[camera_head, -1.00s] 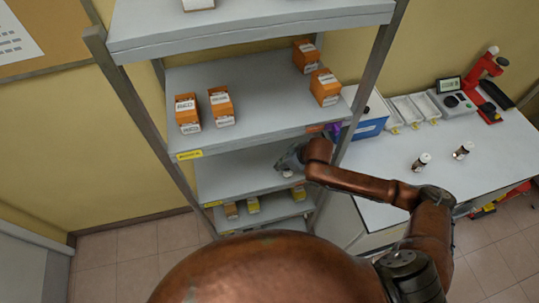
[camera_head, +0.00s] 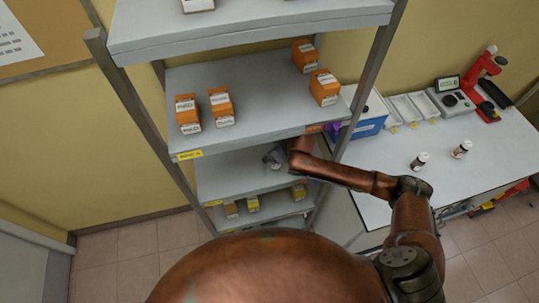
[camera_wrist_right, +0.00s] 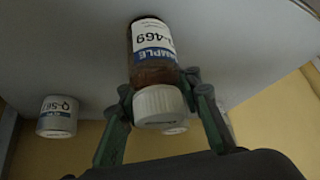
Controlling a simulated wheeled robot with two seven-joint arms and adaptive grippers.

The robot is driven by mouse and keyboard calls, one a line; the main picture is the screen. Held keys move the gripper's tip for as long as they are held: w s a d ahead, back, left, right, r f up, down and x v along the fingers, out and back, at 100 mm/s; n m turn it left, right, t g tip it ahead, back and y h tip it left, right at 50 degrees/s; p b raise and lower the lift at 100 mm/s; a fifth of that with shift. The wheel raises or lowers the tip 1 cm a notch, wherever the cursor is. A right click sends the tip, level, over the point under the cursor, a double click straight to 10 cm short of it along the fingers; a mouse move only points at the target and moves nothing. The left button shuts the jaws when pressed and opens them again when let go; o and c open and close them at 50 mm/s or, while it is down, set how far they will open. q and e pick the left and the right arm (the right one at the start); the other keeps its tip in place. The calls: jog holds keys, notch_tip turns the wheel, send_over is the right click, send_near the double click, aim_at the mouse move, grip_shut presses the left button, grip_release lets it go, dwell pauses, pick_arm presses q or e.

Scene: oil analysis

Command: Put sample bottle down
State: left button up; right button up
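My right gripper (camera_head: 272,157) reaches over the shelf level below the one with the orange boxes. In the right wrist view, the fingers of my right gripper (camera_wrist_right: 160,85) are closed around a brown sample bottle (camera_wrist_right: 152,60) with a white cap and a label reading "469". The cap points toward the camera and the bottle's far end is close to the grey shelf surface (camera_wrist_right: 240,35); I cannot tell whether they touch. In the head view the bottle is mostly hidden by the gripper. My left gripper is not in view.
Another labelled container (camera_wrist_right: 58,118) is left of the held bottle, and a white cap shows partly behind it. Orange boxes (camera_head: 221,106) stand on the shelf above. Two bottles (camera_head: 420,161) stand on the white bench at right. A shelf post (camera_head: 372,75) is beside my arm.

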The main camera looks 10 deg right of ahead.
jog(key=o, duration=0.6)
jog(key=shift+s+d+r, duration=0.1)
jog(key=shift+r, duration=0.1)
jog(key=s+d, duration=0.2)
jog(key=s, duration=0.1)
jog(key=s+d+b, duration=0.1)
jog(key=s+d, duration=0.1)
jog(key=s, duration=0.1)
jog(key=s+d, duration=0.3)
jog(key=s, duration=0.1)
jog(key=shift+s+d+r+b, duration=0.1)
jog(key=shift+r+b, duration=0.2)
jog(key=shift+r, duration=0.1)
